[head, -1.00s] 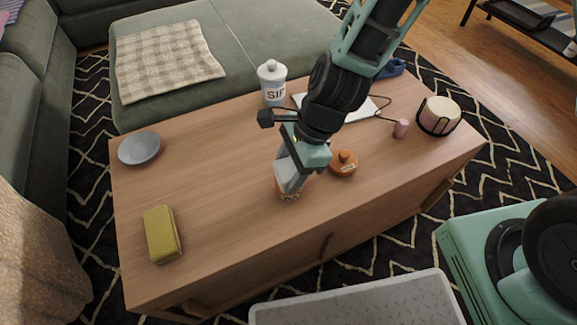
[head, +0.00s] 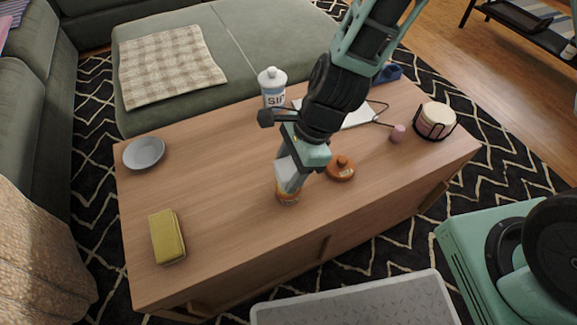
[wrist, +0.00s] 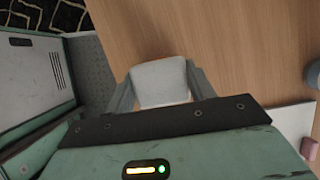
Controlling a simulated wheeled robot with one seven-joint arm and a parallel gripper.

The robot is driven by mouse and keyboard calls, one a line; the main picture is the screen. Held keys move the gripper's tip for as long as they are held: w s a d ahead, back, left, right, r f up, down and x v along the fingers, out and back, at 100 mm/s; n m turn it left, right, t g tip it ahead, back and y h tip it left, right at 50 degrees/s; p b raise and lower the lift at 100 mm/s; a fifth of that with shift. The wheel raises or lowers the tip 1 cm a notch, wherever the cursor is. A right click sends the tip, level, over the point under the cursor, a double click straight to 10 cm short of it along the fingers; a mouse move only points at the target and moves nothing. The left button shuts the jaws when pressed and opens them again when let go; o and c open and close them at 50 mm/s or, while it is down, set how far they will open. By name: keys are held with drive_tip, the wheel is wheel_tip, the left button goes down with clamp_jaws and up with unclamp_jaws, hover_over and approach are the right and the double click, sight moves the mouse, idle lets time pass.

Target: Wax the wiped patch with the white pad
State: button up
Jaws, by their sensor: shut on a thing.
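My gripper (head: 290,184) is shut on the white pad (wrist: 160,82), which sits between the two fingers in the wrist view. In the head view, the white pad (head: 287,170) shows behind the fingers, just above a small orange tin (head: 288,199). The fingers and pad hide the tin's top, so I cannot tell whether the pad touches it. An orange-brown lid (head: 341,168) with a knob lies on the table to the right of the tin. I cannot make out a wiped patch on the wooden table (head: 225,170).
A white bottle (head: 272,88) stands at the back. The table's left middle is clear.

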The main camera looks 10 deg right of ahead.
sight(281, 167)
drive_tip(key=shift+r+p, duration=2.15)
drive_tip(key=shift+r, duration=0.2)
drive_tip(key=shift+w, duration=0.1)
drive_tip(key=shift+w+d+n, duration=0.1)
drive_tip(key=shift+w+n, duration=0.2)
drive_tip(key=w+d+r+n+g+h, duration=0.15)
drive_tip(key=w+d+n, duration=0.3)
drive_tip(key=d, duration=0.45)
drive_tip(key=w+d+r+n+g+h+p, duration=0.1)
drive_tip(key=w+d+n+h, duration=0.15)
drive_tip(key=d+n, duration=0.5)
drive_tip(key=w+d+r+n+g+h, duration=0.1)
drive_tip(key=w+d+n, duration=0.3)
drive_tip(key=d, duration=0.6)
wheel_tip(281, 167, up, 16)
drive_tip(key=s+p, duration=0.1)
drive_tip(key=p, duration=2.5)
drive_tip(key=shift+s+a+m, duration=0.15)
drive_tip(key=shift+s+m, duration=0.15)
drive_tip(key=shift+s, duration=0.1)
